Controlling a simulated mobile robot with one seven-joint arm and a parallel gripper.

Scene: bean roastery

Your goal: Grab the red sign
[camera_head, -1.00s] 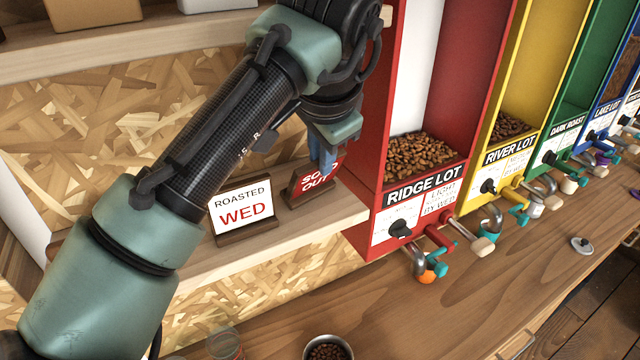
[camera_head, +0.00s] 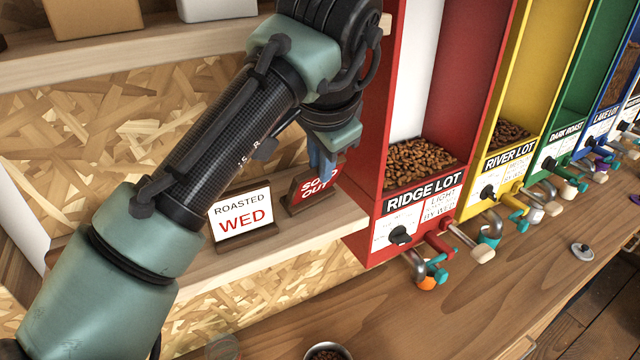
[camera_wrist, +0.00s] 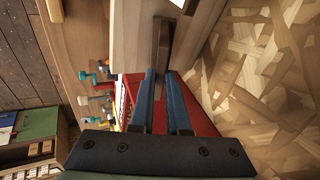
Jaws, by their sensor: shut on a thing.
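The red sign (camera_head: 310,189) has white lettering reading "SO… OUT", partly covered by my fingers, and a dark wooden base. It stands on the light wooden shelf, right of the white "ROASTED WED" sign (camera_head: 240,213). My gripper (camera_head: 324,165) reaches down from above with its blue fingers at the sign's upper part. In the wrist view my gripper (camera_wrist: 162,82) has its two blue fingers close together on the sign, whose dark wooden base (camera_wrist: 160,45) sticks out beyond the tips.
The red "RIDGE LOT" bean dispenser (camera_head: 425,195) stands close to the right of the sign, with yellow, green and blue ones beyond. An upper shelf (camera_head: 150,45) with boxes is behind my arm. A metal cup of beans (camera_head: 327,352) sits on the counter below.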

